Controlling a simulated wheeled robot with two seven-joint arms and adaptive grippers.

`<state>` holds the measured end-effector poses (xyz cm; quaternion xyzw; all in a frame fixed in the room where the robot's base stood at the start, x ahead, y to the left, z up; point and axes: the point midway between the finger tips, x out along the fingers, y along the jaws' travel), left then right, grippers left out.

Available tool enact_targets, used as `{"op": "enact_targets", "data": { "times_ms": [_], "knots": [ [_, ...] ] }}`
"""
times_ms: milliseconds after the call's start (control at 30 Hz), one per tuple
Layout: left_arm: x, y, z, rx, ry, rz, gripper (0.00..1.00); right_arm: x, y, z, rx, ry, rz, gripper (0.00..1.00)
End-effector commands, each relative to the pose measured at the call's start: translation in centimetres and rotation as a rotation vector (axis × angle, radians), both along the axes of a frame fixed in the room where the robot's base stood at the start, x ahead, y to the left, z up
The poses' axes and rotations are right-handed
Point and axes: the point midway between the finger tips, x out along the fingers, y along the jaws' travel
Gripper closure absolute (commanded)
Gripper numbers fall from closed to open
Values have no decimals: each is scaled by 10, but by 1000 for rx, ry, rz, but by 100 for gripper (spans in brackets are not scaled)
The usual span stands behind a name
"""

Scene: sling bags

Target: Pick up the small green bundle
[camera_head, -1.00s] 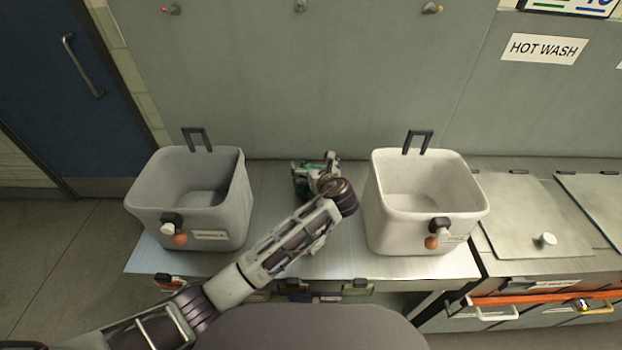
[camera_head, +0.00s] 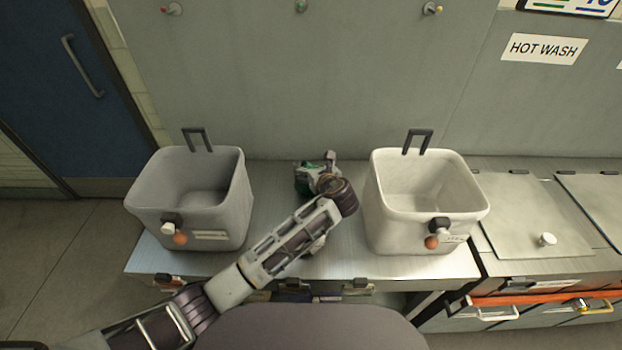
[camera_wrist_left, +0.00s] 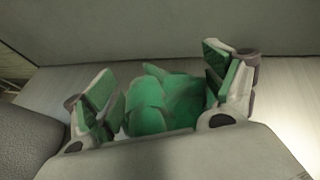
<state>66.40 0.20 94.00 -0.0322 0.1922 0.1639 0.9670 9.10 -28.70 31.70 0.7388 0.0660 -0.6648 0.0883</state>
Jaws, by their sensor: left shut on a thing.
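The small green bundle (camera_head: 303,181) is at the back middle of the metal bench, between the grey bin and the white bin. It shows in the left wrist view as a soft, rounded green lump (camera_wrist_left: 165,105) between the two fingers. My left gripper (camera_head: 318,174) is shut on it, with a finger on each side. In the wrist view the left gripper (camera_wrist_left: 160,82) shows its green-padded fingers. The wrist hides part of the bundle in the head view, and I cannot tell whether it is clear of the bench. My right gripper is not in view.
A grey bin (camera_head: 240,205) stands to the left and a white bin (camera_head: 375,215) to the right, each with an upright black handle at the back. A grey wall (camera_head: 310,90) rises behind the bench (camera_head: 275,262). Lidded units (camera_head: 530,215) are at the right.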

Motion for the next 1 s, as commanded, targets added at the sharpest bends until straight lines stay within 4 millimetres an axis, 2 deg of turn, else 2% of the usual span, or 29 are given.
{"op": "enact_targets", "data": {
  "times_ms": [467, 667, 1000],
  "knots": [
    [0, 0, 6, -2, -1, 0, 87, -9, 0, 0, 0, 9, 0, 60],
    [0, 0, 27, -2, -3, 0, 87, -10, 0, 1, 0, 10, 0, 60],
    [1, 0, 78, -2, -4, 0, 87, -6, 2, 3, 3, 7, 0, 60]
  ]
}}
